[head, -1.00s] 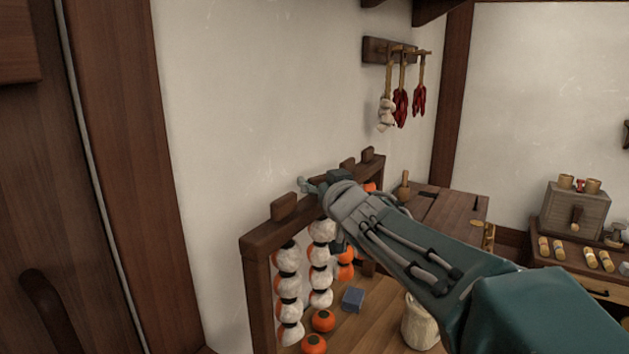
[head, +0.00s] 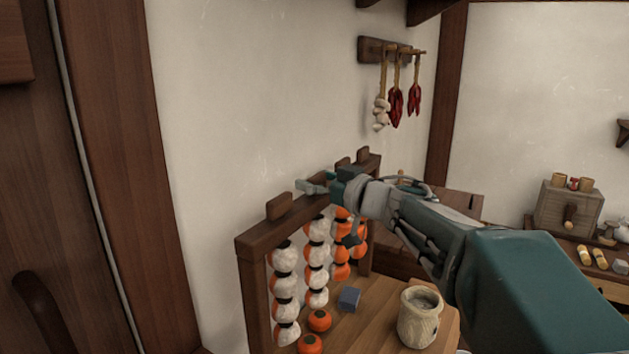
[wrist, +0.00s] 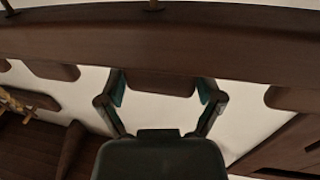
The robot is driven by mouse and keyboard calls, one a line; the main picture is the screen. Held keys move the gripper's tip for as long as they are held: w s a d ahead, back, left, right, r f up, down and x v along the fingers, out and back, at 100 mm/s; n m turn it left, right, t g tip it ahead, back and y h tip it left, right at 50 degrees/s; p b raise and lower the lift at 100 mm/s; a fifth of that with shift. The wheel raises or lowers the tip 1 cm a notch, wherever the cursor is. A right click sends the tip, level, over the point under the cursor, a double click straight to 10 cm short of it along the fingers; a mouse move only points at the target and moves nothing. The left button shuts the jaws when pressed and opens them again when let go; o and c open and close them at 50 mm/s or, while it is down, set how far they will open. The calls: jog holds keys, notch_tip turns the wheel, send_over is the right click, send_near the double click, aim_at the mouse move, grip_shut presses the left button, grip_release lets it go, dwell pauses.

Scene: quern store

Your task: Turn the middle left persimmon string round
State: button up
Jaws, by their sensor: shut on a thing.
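The wooden rack (head: 258,236) carries several persimmon strings, each below a wooden tab on the top bar. The middle left string (head: 317,255) hangs with mostly pale white faces towards me and a little orange at its edges. My gripper (head: 316,187) is at the top bar above this string and hides its tab in the head view. In the wrist view, my gripper (wrist: 160,86) has its fingers on both sides of a dark wooden tab (wrist: 160,82), shut on it. The leftmost string (head: 285,290) shows white; the middle right string (head: 342,255) shows orange.
Two loose persimmons (head: 319,320), a blue block (head: 349,298) and a pale jar (head: 418,322) stand on the wooden board below. Garlic (head: 381,110) and red chillies (head: 396,105) hang on the wall behind. Neighbouring tabs (head: 278,206) stand close along the bar.

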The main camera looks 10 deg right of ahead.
jog(key=shift+n+g+y, duration=1)
jog(key=shift+n+y, duration=0.1)
jog(key=shift+y, duration=0.3)
jog(key=shift+c, duration=0.2)
jog(key=o, duration=0.9)
jog(key=v, duration=1.2)
jog(key=shift+w+d, duration=0.15)
